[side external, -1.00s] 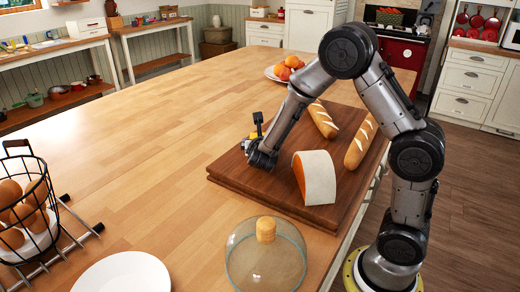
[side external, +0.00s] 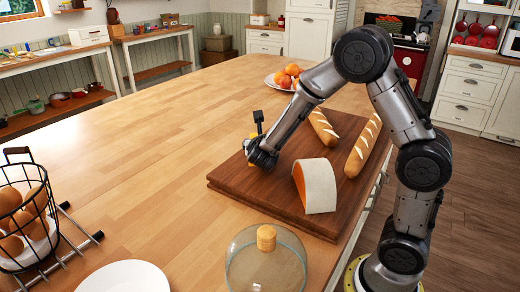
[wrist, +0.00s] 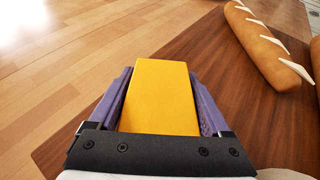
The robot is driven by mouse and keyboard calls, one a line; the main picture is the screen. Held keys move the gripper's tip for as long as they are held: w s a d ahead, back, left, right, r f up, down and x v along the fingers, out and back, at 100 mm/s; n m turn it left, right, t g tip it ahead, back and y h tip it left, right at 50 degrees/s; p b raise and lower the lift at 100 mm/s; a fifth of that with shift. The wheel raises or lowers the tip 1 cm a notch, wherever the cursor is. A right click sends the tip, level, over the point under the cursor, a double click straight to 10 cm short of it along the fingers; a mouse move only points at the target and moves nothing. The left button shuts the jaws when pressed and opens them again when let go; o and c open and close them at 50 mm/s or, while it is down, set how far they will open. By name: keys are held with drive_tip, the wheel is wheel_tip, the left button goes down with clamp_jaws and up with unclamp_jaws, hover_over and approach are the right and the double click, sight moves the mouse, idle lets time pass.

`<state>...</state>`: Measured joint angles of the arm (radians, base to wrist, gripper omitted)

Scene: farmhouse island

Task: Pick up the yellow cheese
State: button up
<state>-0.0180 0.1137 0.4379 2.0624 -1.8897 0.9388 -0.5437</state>
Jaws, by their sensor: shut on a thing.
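The yellow cheese (wrist: 160,95) is a rectangular block that sits between the two purple fingers of my gripper (wrist: 160,105) in the wrist view. My gripper is shut on it, with a finger against each long side. In the side external view my gripper (side external: 260,155) is over the left part of the dark wooden board (side external: 232,190). Only a sliver of the cheese shows there, mostly hidden by my gripper. I cannot tell for certain whether the cheese is clear of the board.
An orange cheese wedge with a pale rind (side external: 318,186) stands right of my gripper on the board. Two baguettes (side external: 362,148) lie farther right. A glass dome (side external: 265,262), white plate (side external: 125,277), egg basket (side external: 25,215) and fruit plate (side external: 287,78) stand around.

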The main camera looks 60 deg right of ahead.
drive_tip(key=s+r, duration=0.1)
drive_tip(key=r, duration=0.1)
drive_tip(key=s+a+r, duration=0.1)
drive_tip(key=s+r, duration=0.1)
drive_tip(key=r, duration=0.1)
drive_tip(key=s+a+r, duration=0.1)
drive_tip(key=s+r, duration=0.1)
drive_tip(key=shift+s+a+r, duration=0.15)
drive_tip(key=shift+s, duration=0.1)
drive_tip(key=s+a+r, duration=0.2)
drive_tip(key=s+r, duration=0.1)
drive_tip(key=s, duration=0.4)
drive_tip(key=shift+s+a, duration=0.3)
drive_tip(key=shift+a, duration=0.05)
drive_tip(key=shift+r, duration=0.1)
